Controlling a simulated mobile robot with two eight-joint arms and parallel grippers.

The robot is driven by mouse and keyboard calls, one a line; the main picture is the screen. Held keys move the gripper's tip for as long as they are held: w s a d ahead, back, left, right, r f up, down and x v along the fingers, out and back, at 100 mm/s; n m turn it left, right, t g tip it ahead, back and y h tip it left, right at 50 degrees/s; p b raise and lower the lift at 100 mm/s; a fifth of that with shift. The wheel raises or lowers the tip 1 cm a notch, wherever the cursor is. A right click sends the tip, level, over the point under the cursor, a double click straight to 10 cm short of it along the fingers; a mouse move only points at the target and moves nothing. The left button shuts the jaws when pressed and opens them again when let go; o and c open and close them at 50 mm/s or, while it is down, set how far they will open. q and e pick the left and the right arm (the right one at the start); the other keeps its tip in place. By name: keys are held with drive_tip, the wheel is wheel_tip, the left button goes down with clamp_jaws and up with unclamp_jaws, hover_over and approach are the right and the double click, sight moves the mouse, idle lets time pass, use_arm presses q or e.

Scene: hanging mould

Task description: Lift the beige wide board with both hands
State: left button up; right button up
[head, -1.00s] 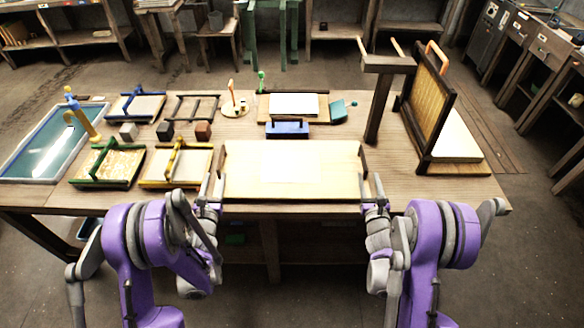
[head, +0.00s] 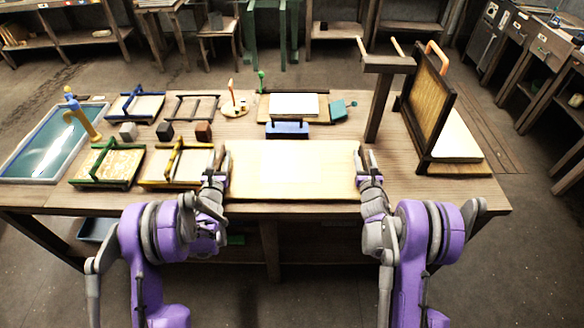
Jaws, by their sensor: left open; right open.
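The beige wide board (head: 330,180) lies flat at the front middle of the table, with a pale sheet (head: 289,161) on it. Dark handles stand at its left and right ends, now largely covered by my grippers. My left gripper (head: 217,165) is open at the board's left end, by the handle there. My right gripper (head: 368,163) is open at the board's right end, by the other handle. I cannot tell whether the fingers touch the handles.
Left of the board lie a yellow-framed mould (head: 150,180) and a green-framed mould (head: 108,168), close to my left gripper. A blue block (head: 287,130) sits just behind the board. A hanging mould (head: 428,105) stands on the right. A water basin (head: 45,150) is at far left.

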use_arm(q)
drive_tip(key=shift+c, duration=0.3)
use_arm(e)
drive_tip(key=shift+c, duration=0.3)
use_arm(q)
clamp_jaws()
use_arm(e)
clamp_jaws()
idle(0.4)
